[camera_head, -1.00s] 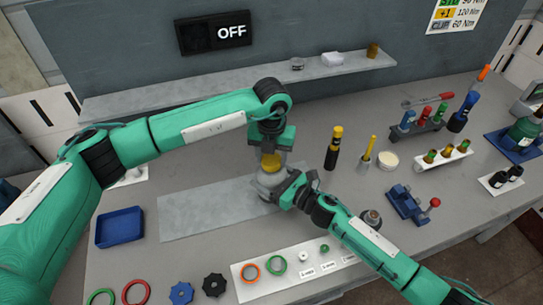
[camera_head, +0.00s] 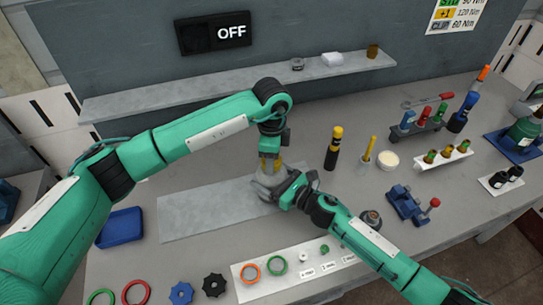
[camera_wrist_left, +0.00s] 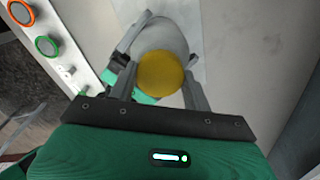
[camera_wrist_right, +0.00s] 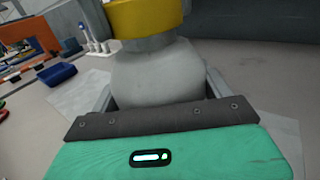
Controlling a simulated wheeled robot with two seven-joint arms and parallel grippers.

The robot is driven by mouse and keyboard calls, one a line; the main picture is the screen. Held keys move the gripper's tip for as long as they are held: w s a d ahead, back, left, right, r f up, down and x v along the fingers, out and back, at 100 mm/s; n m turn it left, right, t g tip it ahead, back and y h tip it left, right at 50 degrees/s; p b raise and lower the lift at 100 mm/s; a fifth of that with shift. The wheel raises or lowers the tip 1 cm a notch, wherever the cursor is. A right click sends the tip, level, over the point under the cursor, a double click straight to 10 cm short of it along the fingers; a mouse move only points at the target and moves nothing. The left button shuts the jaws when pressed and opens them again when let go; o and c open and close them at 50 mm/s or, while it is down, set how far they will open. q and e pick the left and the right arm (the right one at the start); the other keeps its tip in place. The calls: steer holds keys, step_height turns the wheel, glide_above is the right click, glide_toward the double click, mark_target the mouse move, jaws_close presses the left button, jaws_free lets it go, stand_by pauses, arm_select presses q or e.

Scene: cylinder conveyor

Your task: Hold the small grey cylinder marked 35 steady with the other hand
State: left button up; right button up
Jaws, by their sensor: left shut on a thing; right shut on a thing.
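The small grey cylinder (camera_head: 266,187) with a yellow top stands on the grey mat at the middle of the bench. No 35 mark is readable. My left gripper (camera_head: 270,163) points down from above and is shut on the yellow top (camera_wrist_left: 162,73). My right gripper (camera_head: 281,189) comes in from the right and is shut on the grey body (camera_wrist_right: 158,78), below the yellow top in the right wrist view (camera_wrist_right: 147,17). The fingers hide part of the cylinder in the head view.
The grey mat (camera_head: 195,212) is bare to the left. A blue tray (camera_head: 121,228) lies further left. A black and yellow tool (camera_head: 334,148) stands behind at right. A white strip with rings (camera_head: 264,283) lies in front. A wall sign (camera_head: 214,33) reads OFF.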

arm_select(q)
steer(key=n, duration=0.4)
steer(key=shift+n, duration=0.4)
steer(key=o, duration=1.1)
steer(key=shift+r, duration=0.1)
